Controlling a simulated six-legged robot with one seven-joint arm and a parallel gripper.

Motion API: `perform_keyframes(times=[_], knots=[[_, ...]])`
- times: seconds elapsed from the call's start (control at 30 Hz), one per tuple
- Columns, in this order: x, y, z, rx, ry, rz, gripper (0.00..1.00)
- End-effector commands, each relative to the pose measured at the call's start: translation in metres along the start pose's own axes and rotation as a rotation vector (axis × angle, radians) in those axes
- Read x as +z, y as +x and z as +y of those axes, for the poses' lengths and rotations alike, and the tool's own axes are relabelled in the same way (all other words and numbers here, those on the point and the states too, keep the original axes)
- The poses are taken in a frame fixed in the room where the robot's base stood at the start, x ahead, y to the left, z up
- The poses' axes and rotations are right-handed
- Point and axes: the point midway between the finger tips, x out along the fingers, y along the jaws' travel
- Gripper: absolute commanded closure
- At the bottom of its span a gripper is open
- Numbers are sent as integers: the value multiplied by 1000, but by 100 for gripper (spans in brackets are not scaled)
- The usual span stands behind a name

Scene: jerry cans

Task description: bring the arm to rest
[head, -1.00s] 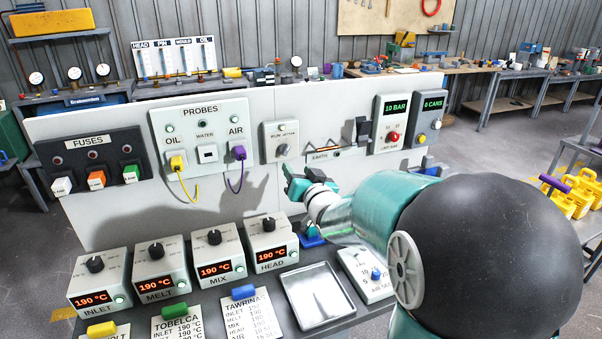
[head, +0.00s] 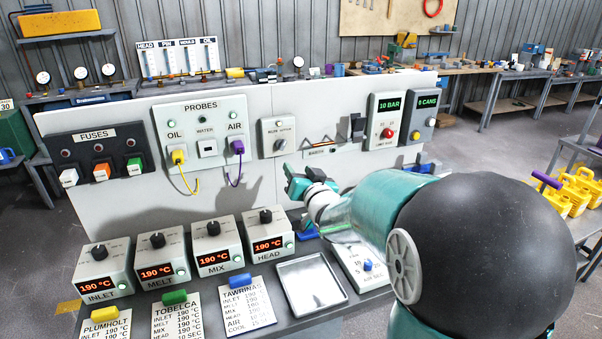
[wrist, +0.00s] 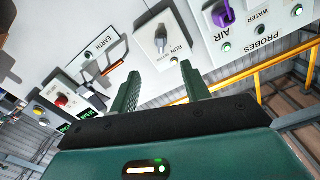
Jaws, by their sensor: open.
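My gripper (head: 300,180) is held up in front of the white panel, above the bench, with nothing between its fingers. In the wrist view its two dark green fingers (wrist: 162,92) stand apart, pointing toward the panel. My arm reaches in from the right of the head view and hides part of the bench. The run switch box (wrist: 166,42) appears beyond the fingertips in the wrist view, and the earth switch (wrist: 95,62) is left of it. In the head view, the run switch box (head: 279,137) is above and left of my gripper.
The panel carries the fuses box (head: 97,156), the probes box (head: 203,142) with yellow and purple plugs, a 10 BAR box (head: 387,119) and a 0 CANS box (head: 423,119). Below are several 190 °C controllers (head: 217,244), cards and a metal tray (head: 310,284). Yellow cans (head: 578,190) stand at right.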

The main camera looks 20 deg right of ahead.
Motion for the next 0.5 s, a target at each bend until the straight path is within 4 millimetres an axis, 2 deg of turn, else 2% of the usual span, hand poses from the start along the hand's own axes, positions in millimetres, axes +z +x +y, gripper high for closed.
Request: perform_keyframes(times=[0.33,0.43,0.5], knots=[[-1,-2,-2,8,-7,-10,53],[-4,-12,-8,43,-32,-55,53],[-6,-26,-13,83,-60,-110,53]])
